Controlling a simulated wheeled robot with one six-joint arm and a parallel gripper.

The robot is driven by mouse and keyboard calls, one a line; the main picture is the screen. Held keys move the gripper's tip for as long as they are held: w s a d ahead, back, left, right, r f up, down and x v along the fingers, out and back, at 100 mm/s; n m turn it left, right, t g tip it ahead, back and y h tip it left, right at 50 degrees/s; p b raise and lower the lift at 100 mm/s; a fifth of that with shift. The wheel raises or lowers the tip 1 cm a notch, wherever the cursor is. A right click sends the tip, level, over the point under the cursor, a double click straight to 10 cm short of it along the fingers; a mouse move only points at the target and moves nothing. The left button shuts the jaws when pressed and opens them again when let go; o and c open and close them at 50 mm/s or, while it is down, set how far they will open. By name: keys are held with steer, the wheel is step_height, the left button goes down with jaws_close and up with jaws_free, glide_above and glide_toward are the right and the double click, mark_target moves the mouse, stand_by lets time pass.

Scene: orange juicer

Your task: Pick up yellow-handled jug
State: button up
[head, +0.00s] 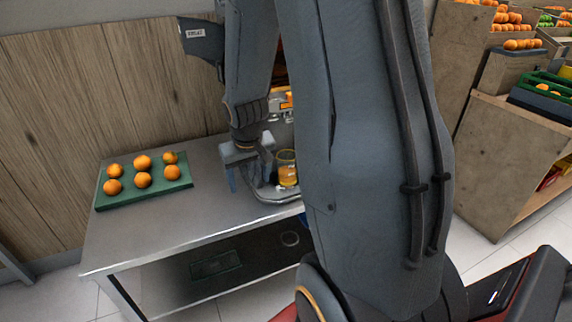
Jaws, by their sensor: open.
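A jug (287,173) with orange-yellow colour stands on the metal tray of the juicer, to the right of my gripper. Its handle cannot be made out clearly at this size. My gripper (248,180) points down over the table beside the jug, on its left. Its jaws are open and the jug is not seen between them. My own arm hides most of the juicer (287,101); only a small orange and grey part of it shows above the jug.
A green tray (150,197) with several oranges (143,162) lies on the left of the steel table (130,235). The tabletop between this tray and my gripper is clear. A wooden wall (70,90) stands behind. Produce shelves (500,150) stand at the right.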

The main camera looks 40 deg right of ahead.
mark_target(288, 162)
steer(key=w+d+f+m+t+p, duration=0.1)
steer(key=w+d+f, duration=0.1)
steer(key=d, duration=0.5)
steer(key=w+d+f+m+t+h+p, duration=0.1)
steer(key=w+d, duration=0.2)
steer(key=d, duration=0.4)
steer(key=w+d+f+t+p, duration=0.1)
steer(key=w+d+f, duration=0.1)
steer(key=d, duration=0.5)
steer(key=shift+w+d+f+m+h+p, duration=0.1)
steer(key=shift+w+f+m+h+p, duration=0.1)
steer(key=shift+w, duration=0.2)
steer(key=shift+w+d+f+m+h+p, duration=0.1)
steer(key=shift+w+m, duration=0.1)
steer(key=shift+w, duration=0.15)
steer(key=shift+p+x, duration=1.05)
steer(key=shift+x, duration=2.8)
steer(key=shift+r, duration=0.1)
steer(key=c, duration=1)
steer(key=shift+r, duration=0.1)
